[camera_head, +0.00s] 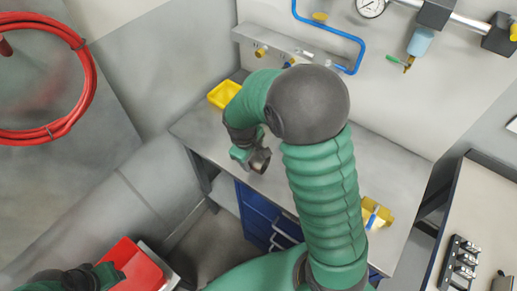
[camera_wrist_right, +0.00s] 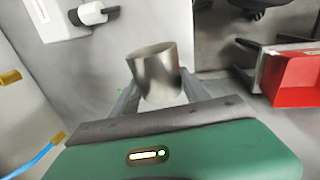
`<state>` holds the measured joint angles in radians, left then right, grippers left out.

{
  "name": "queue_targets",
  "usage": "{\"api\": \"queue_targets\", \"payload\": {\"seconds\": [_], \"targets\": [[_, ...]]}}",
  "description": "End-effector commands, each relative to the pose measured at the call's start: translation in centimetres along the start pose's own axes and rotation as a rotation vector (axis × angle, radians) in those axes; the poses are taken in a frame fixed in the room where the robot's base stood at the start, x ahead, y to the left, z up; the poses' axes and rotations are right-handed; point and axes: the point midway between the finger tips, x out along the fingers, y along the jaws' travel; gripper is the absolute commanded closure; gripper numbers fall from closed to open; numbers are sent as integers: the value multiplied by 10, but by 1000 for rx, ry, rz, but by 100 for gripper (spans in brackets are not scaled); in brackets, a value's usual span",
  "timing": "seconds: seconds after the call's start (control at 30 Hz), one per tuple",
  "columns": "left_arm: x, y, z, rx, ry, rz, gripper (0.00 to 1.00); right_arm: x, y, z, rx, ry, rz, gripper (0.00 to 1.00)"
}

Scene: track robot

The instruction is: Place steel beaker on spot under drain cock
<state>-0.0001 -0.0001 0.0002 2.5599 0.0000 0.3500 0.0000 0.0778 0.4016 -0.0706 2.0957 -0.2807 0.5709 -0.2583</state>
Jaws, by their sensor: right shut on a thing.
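The steel beaker (camera_wrist_right: 154,75) is between the two fingers of my right gripper (camera_wrist_right: 160,95) in the right wrist view. The gripper is shut on it, and its open top faces away from the palm. In the head view the beaker (camera_head: 261,160) shows as a small grey cup at my right gripper (camera_head: 248,158), over the left part of the grey workbench (camera_head: 400,165). A brass drain cock (camera_head: 408,67) with a green lever hangs under a blue filter bowl (camera_head: 420,42) on the wall. I cannot make out the marked spot. My left gripper (camera_head: 108,274) is partly visible at bottom left; its jaws are unclear.
A yellow bin (camera_head: 222,95) stands at the bench's back left, another (camera_head: 378,214) at its front right. A red box (camera_head: 135,265) is low at left. A red hose coil (camera_head: 85,95) hangs at left. My right arm hides the bench's middle.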

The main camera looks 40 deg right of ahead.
Motion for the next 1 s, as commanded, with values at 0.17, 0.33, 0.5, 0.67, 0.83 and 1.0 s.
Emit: {"api": "queue_targets", "payload": {"seconds": [0.17,0.33,0.5,0.67,0.83,1.0], "targets": [[-12,0,-3,0,0,0,64,12,45,-21,4,0,0,94],[-15,0,-4,0,0,0,64,21,57,-27,1,0,0,94],[-19,0,-4,0,0,0,64,48,51,-28,-1,-2,-2,94],[-18,0,-4,0,0,0,64,52,50,-29,1,2,0,94],[-18,0,-4,0,0,0,64,52,50,-28,1,2,0,34],[-18,0,-4,0,0,0,64,52,50,-28,1,2,0,24]]}}
